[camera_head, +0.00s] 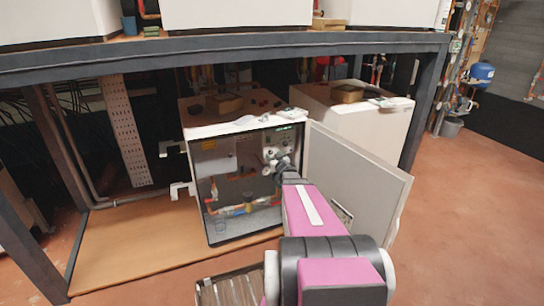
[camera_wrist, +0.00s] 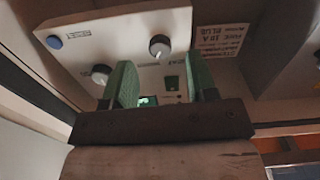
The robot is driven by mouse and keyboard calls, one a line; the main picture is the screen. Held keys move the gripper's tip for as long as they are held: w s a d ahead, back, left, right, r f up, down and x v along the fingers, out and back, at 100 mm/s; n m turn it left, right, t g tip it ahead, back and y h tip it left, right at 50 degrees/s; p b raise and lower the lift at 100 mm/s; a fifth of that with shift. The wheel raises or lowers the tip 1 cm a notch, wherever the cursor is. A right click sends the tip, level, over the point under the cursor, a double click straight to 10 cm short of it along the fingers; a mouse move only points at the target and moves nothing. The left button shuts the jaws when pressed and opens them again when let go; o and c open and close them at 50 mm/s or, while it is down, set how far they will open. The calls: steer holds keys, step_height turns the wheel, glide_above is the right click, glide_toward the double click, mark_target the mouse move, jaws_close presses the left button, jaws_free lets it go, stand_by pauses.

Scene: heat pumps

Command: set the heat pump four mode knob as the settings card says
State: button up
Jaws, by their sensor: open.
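The heat pump cabinet (camera_head: 192,165) stands open under the shelf, with its door (camera_head: 365,185) swung to the right. My gripper (camera_head: 279,163) reaches inside, at the pale control panel. In the wrist view my gripper (camera_wrist: 162,78) has two green fingers, apart and empty. I cannot read which is the mode knob. A card (camera_wrist: 220,40) with red and black print is right of the panel; its text is too blurred to read surely.
The open door stands close to the right of my arm. A second white unit (camera_head: 350,125) is behind it. The floor (camera_head: 470,220) is clear at right.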

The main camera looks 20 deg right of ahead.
mark_target(271, 152)
steer(key=shift+w, duration=1.4)
steer(key=shift+c, duration=0.4)
steer(key=c, duration=0.9)
steer(key=shift+o, duration=0.2)
steer(key=shift+n, duration=0.3)
steer(key=n, duration=0.5)
steer(key=shift+n, duration=0.3)
steer(key=n, duration=0.5)
steer(key=shift+n, duration=0.3)
